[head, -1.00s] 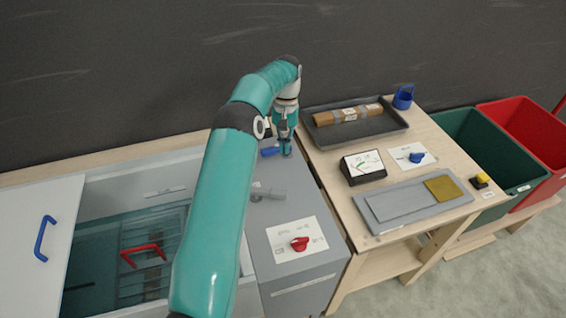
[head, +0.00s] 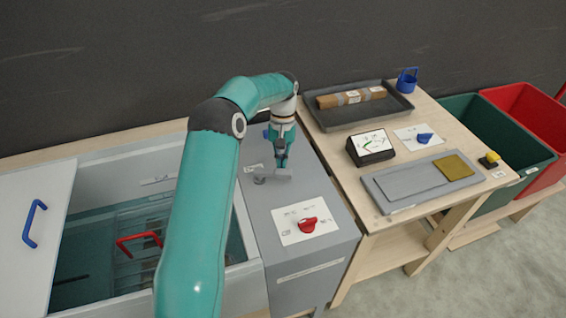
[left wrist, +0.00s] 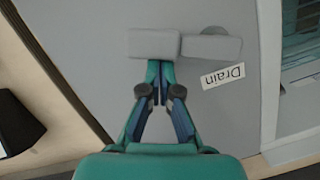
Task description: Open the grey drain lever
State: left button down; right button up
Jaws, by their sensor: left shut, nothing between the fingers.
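The grey drain lever (head: 275,176) lies on the grey cabinet top. In the left wrist view its thick handle end (left wrist: 153,43) is at the upper middle, with its arm running right to the round pivot. My left gripper (head: 281,164) points down at the handle end. Its fingers are shut and empty, with the tips (left wrist: 160,76) right at the handle's edge; whether they touch cannot be told. My right gripper is not in view.
A red knob (head: 308,225) stands in front of the lever on the same cabinet. An open basin with a red handle (head: 139,240) is to the left. The wooden table to the right holds a dark tray (head: 358,112), a black meter (head: 370,147) and a blue knob (head: 425,138).

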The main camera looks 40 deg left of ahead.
pick_arm(q)
jog(key=shift+w+d, duration=0.1)
jog(key=shift+w+d+r, duration=0.1)
jog(key=shift+w+d, duration=0.1)
jog(key=shift+d, duration=0.6)
jog(key=shift+s+a, duration=0.1)
jog(key=shift+a, duration=0.35)
jog(key=shift+m, duration=0.4)
